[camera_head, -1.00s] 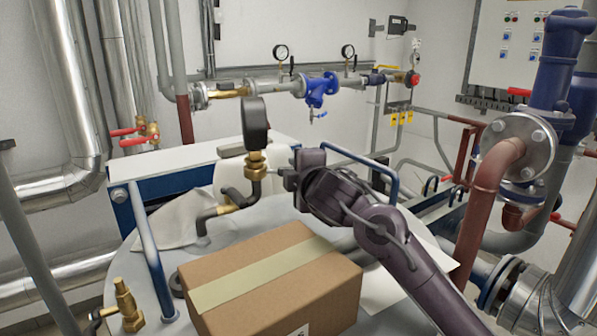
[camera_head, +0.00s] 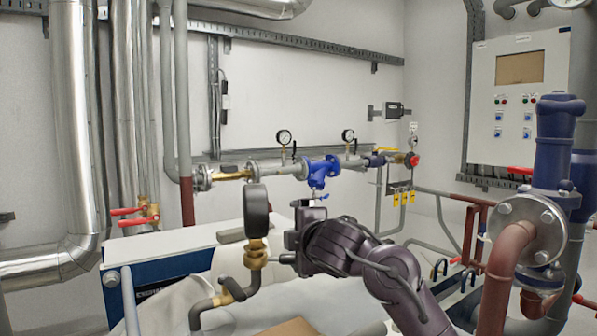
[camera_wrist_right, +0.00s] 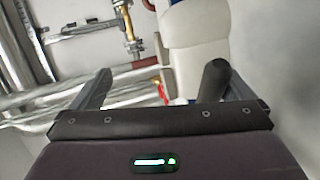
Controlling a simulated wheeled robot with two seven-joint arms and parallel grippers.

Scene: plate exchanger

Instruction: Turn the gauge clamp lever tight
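The round dark gauge (camera_head: 257,211) stands upright in the head view on a brass fitting (camera_head: 255,256), above a bent dark pipe. My right gripper (camera_head: 287,242) is just right of the gauge and fitting. A short dark piece shows between the fitting and the gripper; I cannot tell if it is the clamp lever or a finger. In the right wrist view the fingers (camera_wrist_right: 165,88) are wide apart. A dark rounded rod (camera_wrist_right: 213,80) lies between them, close to the right finger; I cannot tell whether they touch. My left gripper is not in view.
A cardboard box (camera_head: 290,327) shows only its top at the lower edge. A white-topped unit (camera_head: 170,243) stands behind the gauge. Pipes with a blue valve (camera_head: 318,172) run along the back wall. A flanged pipe (camera_head: 528,228) stands at the right.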

